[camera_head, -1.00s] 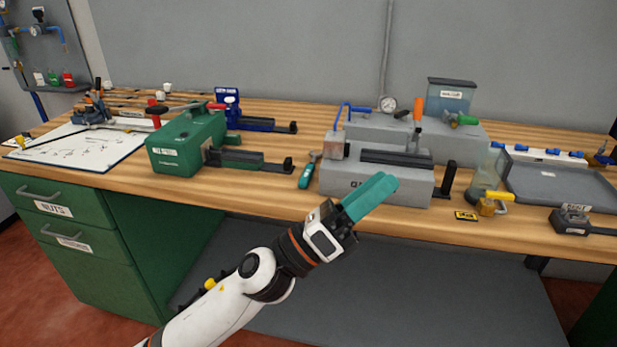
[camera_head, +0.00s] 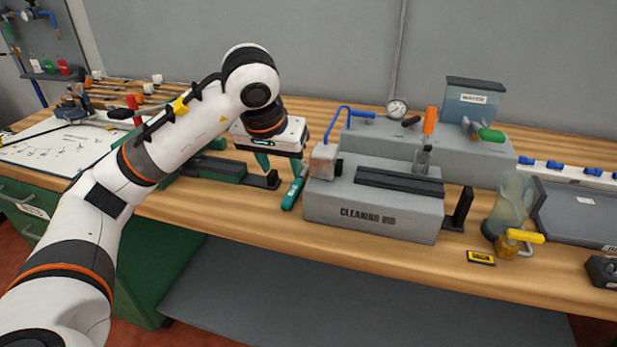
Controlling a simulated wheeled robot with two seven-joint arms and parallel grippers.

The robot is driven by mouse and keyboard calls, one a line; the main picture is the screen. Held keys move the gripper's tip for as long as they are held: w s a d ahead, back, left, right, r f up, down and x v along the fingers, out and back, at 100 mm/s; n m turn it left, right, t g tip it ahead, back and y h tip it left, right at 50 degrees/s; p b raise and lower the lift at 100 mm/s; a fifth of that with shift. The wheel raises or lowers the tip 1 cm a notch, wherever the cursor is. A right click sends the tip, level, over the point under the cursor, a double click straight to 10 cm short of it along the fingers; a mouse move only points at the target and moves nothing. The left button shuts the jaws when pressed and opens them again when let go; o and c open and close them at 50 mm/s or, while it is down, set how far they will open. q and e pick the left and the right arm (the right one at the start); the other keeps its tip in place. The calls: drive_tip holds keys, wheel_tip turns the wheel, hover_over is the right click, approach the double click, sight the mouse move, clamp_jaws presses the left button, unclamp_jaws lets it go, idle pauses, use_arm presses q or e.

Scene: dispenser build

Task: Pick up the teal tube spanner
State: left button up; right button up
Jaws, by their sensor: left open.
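The teal tube spanner (camera_head: 291,196) lies on the wooden bench, just left of the grey block marked "CLEANING". Its teal handle end shows; its far end is hidden by or merges with my left gripper's finger. My left gripper (camera_head: 280,168) points down above the far end of the spanner, with its teal fingers apart. One finger is left of the spanner and the other lines up with it in the picture. I cannot tell the height left between fingertips and bench. The right gripper is not in view.
The grey cleaning block (camera_head: 375,211) stands close on the right, with a blue-handled pipe (camera_head: 340,115) near it. A dark green rail (camera_head: 215,170) with a black end stop (camera_head: 262,180) is close on the left. Bench in front of the spanner is clear.

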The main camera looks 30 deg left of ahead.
sight(288, 199)
use_arm(q)
drive_tip(key=x, duration=0.5)
drive_tip(key=shift+s+a+f, duration=0.15)
drive_tip(key=shift+s+f, duration=0.15)
drive_tip(key=shift+f, duration=0.1)
drive_tip(key=shift+w+f, duration=0.15)
drive_tip(key=shift+f, duration=0.05)
drive_tip(key=x, duration=0.4)
drive_tip(key=shift+w+a+f, duration=0.1)
drive_tip(key=shift+w, duration=0.05)
drive_tip(key=shift+w+f, duration=0.15)
drive_tip(key=shift+f, duration=0.1)
clamp_jaws()
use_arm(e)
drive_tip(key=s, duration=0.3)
